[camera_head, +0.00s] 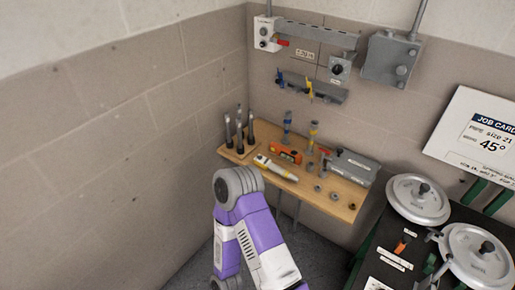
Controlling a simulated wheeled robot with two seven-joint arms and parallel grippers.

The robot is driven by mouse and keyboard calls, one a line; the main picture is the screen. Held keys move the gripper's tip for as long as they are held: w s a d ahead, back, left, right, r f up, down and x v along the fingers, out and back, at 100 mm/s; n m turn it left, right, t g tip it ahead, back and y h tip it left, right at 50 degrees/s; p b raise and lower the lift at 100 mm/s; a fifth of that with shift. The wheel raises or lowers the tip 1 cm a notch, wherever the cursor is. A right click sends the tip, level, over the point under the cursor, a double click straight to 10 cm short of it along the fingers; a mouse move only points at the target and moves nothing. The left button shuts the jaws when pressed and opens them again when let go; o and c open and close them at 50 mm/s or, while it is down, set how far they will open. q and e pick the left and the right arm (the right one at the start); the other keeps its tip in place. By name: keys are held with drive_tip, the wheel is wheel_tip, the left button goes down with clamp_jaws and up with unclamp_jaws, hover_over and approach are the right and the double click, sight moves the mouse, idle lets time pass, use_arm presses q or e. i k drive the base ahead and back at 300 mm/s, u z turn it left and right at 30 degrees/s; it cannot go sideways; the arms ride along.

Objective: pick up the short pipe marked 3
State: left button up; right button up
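Three dark grey upright pieces, perhaps pipes, stand in a small wooden block (236,154) at the left end of the wooden shelf: a left one (228,132), a front one (239,132) and a back one (250,127). I cannot read any mark 3 on them. Several small grey fittings, one of them here (334,196), sit at the shelf's right front. A purple and white arm of mine bends in front of the shelf, its grey joint near the shelf's front left edge. Neither gripper shows.
The wooden shelf (300,185) also holds an orange tool (286,153), a yellow and white tool (276,168) and a grey box (352,167). Walls close off the left and back.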

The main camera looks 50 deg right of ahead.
sight(238, 119)
drive_tip(key=k, duration=0.25)
drive_tip(key=z, duration=0.9)
